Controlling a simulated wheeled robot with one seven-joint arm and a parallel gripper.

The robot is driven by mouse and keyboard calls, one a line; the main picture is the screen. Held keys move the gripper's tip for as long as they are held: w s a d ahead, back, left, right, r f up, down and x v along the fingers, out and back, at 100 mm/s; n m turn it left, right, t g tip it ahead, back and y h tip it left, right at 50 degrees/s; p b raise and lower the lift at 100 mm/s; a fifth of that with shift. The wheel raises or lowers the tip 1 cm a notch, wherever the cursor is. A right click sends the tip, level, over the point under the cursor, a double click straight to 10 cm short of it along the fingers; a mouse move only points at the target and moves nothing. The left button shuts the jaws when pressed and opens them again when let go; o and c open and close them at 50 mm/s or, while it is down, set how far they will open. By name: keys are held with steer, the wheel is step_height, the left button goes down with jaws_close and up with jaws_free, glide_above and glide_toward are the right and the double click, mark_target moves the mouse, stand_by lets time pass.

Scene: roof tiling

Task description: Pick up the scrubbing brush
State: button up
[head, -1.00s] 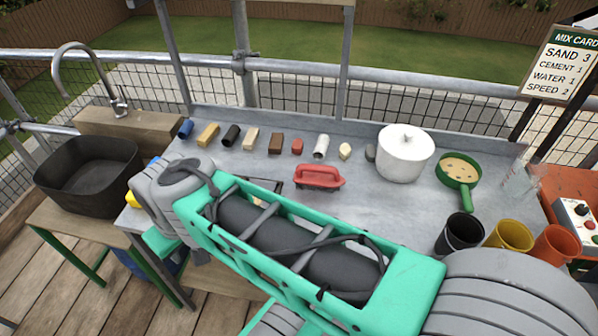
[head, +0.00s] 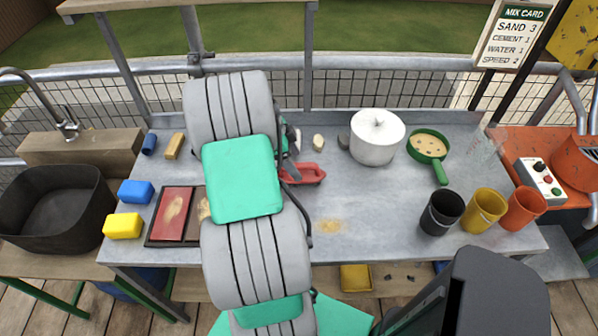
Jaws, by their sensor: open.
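A red handled tool (head: 303,174), which looks like the scrubbing brush, lies on the grey worktop (head: 360,220) in the middle. My arm stands just left of it and covers its left end.
A white lidded pot (head: 377,140) and a green pan (head: 428,147) stand to the right. Black (head: 441,213), yellow (head: 485,209) and orange (head: 524,208) cups stand front right. Blue (head: 136,192) and yellow (head: 123,226) blocks and a red-faced panel (head: 173,213) lie left.

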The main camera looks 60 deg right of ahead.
mark_target(302, 174)
steer(key=p+x, duration=0.1)
steer(key=x, duration=0.4)
steer(key=shift+s+f+p, duration=0.3)
steer(key=shift+p, duration=0.05)
steer(key=c, duration=1.5)
steer(key=shift+w+d+r, duration=0.1)
steer(key=shift+r, duration=0.1)
steer(key=shift+c, duration=0.2)
steer(key=shift+r+b, duration=0.25)
steer(key=shift+b, duration=0.1)
steer(key=s+a+r+b, duration=0.3)
steer(key=s+a+r, duration=0.3)
steer(key=a+r, duration=0.6)
steer(key=shift+a+b, duration=0.35)
steer(key=shift+a, duration=0.1)
